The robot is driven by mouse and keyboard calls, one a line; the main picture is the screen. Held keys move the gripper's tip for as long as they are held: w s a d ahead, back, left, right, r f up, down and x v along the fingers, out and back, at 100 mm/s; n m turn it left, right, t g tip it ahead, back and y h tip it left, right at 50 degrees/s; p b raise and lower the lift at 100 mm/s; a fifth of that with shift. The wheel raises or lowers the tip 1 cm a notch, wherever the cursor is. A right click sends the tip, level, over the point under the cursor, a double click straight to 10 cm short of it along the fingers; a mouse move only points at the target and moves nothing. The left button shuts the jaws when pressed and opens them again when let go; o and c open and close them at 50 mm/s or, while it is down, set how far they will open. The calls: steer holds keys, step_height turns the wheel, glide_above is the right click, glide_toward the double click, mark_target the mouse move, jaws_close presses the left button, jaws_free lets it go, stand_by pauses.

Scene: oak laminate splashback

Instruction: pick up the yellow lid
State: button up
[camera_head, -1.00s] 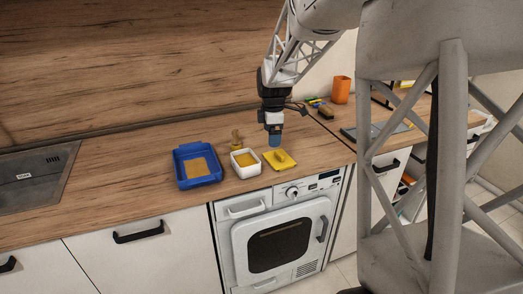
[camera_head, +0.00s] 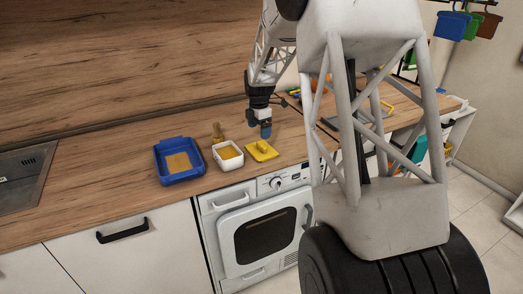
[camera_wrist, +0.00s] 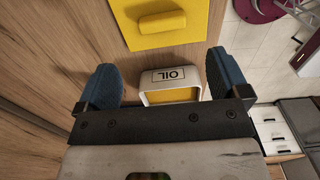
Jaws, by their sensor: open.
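The yellow lid (camera_head: 262,154) lies flat on the wooden counter, right of a small white container (camera_head: 228,162). It is a square plate with a raised grip on top. In the wrist view the lid (camera_wrist: 185,38) is at the top edge, partly cut off, with its grip in sight. My gripper (camera_head: 260,127) has blue fingertips and points down, above and just behind the lid in the head view. In the wrist view my gripper (camera_wrist: 165,82) is open, with its fingers wide apart and nothing held. The lid lies beyond the fingertips there.
The white container, marked OIL in the wrist view (camera_wrist: 162,76), holds something yellow. A blue tray (camera_head: 161,165) stands to its left, and a small wooden-coloured object (camera_head: 218,132) behind it. The counter's front edge runs close before them, above a white washing machine (camera_head: 262,225).

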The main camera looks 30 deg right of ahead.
mark_target(260, 150)
steer(key=shift+f, duration=1.2)
steer(key=shift+s+f, duration=0.2)
steer(key=shift+f, duration=2.4)
steer(key=c, duration=1)
steer(key=shift+r, duration=0.15)
